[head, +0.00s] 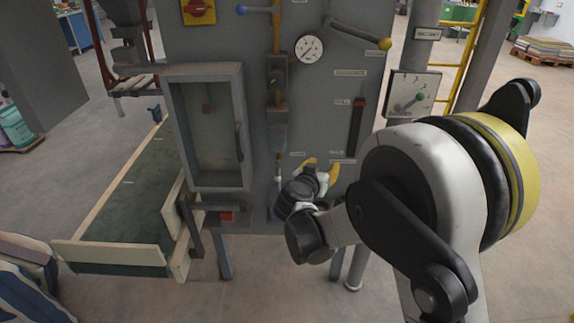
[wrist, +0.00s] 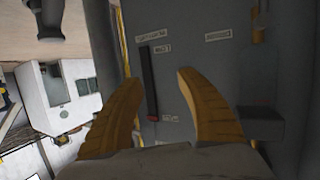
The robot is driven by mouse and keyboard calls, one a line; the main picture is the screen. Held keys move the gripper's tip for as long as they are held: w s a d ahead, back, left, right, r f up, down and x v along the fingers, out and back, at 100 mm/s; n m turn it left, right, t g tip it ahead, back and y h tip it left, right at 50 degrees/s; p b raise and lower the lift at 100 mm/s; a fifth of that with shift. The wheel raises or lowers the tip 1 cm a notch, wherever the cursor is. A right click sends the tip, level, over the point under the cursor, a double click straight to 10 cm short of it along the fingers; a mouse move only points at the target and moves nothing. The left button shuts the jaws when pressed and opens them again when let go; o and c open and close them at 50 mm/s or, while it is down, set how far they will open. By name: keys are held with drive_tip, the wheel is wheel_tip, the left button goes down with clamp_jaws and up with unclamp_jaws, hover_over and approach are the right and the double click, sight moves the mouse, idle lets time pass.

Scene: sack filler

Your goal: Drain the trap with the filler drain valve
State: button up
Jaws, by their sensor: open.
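A grey machine cabinet (head: 330,90) stands in front of me with several levers and labels, too small to read. I cannot tell which fitting is the filler drain valve or the trap. A lever with a blue knob (head: 241,10) is at the top, one with a yellow knob (head: 385,43) is at upper right, and a green-knobbed lever (head: 419,97) is on a scale plate. My gripper (head: 322,168) is low before the cabinet face, its yellow fingers apart and empty. In the wrist view the open fingers (wrist: 158,90) frame a dark vertical slot (wrist: 150,80).
A round gauge (head: 309,48) and a narrow vertical pipe with fittings (head: 277,95) are on the cabinet face. A framed window box (head: 243,165) sticks out at left, above a green conveyor (head: 125,200). A grey block (wrist: 262,125) juts out at right in the wrist view.

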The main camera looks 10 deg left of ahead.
drive_tip(key=a+f+t+y, duration=0.1)
drive_tip(key=a+f+t, duration=0.1)
drive_tip(key=a+f, duration=0.55)
drive_tip(key=t+y, duration=0.2)
approach(278, 176)
drive_tip(key=shift+n, duration=0.4)
drive_tip(key=w+b, duration=0.3)
drive_tip(key=w, duration=0.6)
drive_tip(key=shift+w+a, duration=0.1)
drive_tip(key=shift+a, duration=0.05)
drive_tip(key=shift+w+r+b, duration=0.15)
drive_tip(key=shift+w+b, duration=0.2)
drive_tip(key=shift+w, duration=0.35)
clamp_jaws()
